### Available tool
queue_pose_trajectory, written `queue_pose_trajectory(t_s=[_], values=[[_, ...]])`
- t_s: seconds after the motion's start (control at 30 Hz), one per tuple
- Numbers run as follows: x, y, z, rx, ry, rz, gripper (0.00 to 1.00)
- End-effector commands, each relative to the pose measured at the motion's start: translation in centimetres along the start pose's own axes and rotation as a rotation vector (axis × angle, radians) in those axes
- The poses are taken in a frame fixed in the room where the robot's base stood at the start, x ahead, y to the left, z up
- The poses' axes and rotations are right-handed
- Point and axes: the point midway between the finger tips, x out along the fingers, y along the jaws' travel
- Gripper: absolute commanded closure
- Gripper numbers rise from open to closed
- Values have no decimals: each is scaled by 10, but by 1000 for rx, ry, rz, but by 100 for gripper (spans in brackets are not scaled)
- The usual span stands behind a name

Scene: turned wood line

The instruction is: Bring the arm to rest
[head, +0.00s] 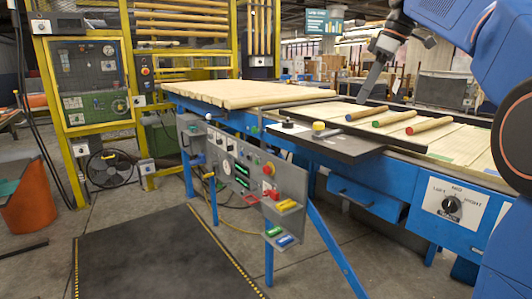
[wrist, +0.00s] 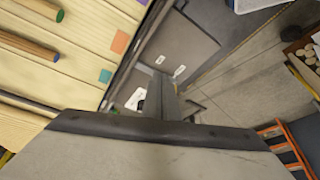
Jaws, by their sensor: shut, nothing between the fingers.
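My gripper (head: 365,96) hangs from my blue arm at the upper right of the head view, above the far side of the bench. Its fingers are shut with nothing between them. In the wrist view my gripper (wrist: 162,88) shows as a dark narrow finger shape above a wide grey body. Below it in the head view, three turned wooden pieces lie on the slatted bench top: one blue-ended (head: 367,113), one green-ended (head: 395,118) and one red-ended (head: 428,125). My gripper appears apart from them.
A grey control panel (head: 242,172) hangs below. A LEFT-MID-RIGHT selector (head: 452,205) is on the blue frame. A yellow-framed machine (head: 85,85) stands at left.

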Motion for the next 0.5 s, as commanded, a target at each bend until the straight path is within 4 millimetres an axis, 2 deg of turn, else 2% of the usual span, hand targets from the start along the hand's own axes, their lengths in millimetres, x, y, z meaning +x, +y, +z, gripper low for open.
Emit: queue_pose_trajectory(t_s=[0.27, 0.5], values=[[14, -29, 19, 118, -13, 36, 100], [44, -76, 56, 295, -27, 96, 100]])
